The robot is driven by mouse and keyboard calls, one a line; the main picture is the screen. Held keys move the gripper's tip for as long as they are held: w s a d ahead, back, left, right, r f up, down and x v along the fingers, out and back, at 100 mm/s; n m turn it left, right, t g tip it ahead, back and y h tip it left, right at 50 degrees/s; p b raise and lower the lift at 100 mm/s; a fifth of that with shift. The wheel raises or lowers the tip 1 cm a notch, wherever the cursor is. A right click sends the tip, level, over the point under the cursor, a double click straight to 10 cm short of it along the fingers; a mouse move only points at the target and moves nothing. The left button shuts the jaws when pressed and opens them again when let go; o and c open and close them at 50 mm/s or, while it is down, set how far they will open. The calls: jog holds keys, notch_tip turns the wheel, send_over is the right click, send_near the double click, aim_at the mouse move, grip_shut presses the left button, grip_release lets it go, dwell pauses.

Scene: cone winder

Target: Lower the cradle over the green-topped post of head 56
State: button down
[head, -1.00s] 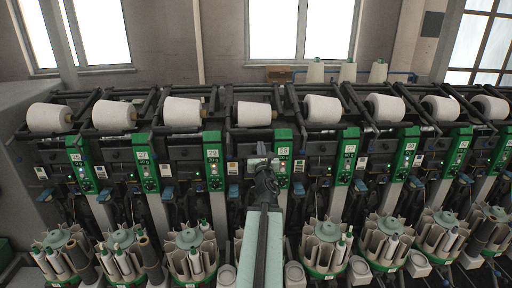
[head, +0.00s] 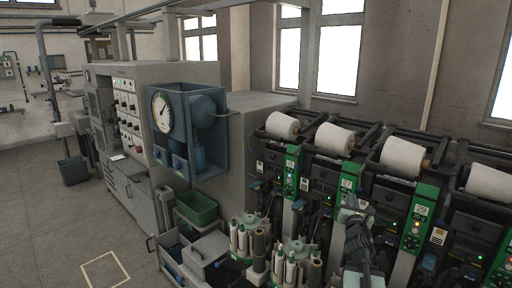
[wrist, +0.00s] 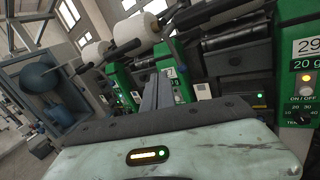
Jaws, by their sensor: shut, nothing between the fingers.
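Head 56 shows only in part in the head view, at the right edge: a green panel (head: 503,262) whose number I cannot read. Beside and above it, a white cone (head: 490,182) rests in a dark cradle (head: 458,178). I cannot make out a separate green-topped post there. My gripper (head: 352,208) is shut and empty, raised in front of the panel numbered 29 (head: 421,212) and left of it.
Panels 26 (head: 291,170) and 27 (head: 346,182) stand further left. Below are bobbin magazines (head: 297,262). A grey cabinet with a blue gauge box (head: 187,133) and a green bin (head: 197,207) stand at left.

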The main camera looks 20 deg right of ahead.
jog(key=w+a+f+m+y, duration=0.1)
jog(key=w+a+f, duration=0.15)
jog(key=a, duration=0.25)
jog(key=w+a+f+m+g+y, duration=0.1)
jog(key=w+a, duration=0.2)
jog(key=a, duration=0.1)
jog(key=w+a+f+m+y, duration=0.1)
jog(key=w+a+f, duration=0.1)
jog(key=a, duration=0.3)
jog(key=w+a+f+m+g+y+b, duration=0.1)
jog(key=a+f+m+g+y, duration=0.1)
jog(key=a+f+m, duration=0.5)
jog(key=w+a+f+g+y+b, duration=0.15)
jog(key=a+f, duration=0.25)
jog(key=a, duration=0.7)
jog(key=s+a+f+m+g+y, duration=0.2)
jog(key=s+a+f+m+g, duration=0.3)
jog(key=s+m, duration=0.3)
jog(key=s+a+f+m+g+y, duration=0.1)
jog(key=s+a+f+m+g, duration=0.5)
jog(key=s, duration=0.5)
jog(key=a+m, duration=0.2)
jog(key=m, duration=0.1)
jog(key=shift+s+f+m+y, duration=0.2)
jog(key=shift+s+m+y, duration=0.1)
jog(key=shift+y, duration=0.05)
jog(key=c, duration=1.3)
grip_release()
jog(key=shift+c, duration=0.5)
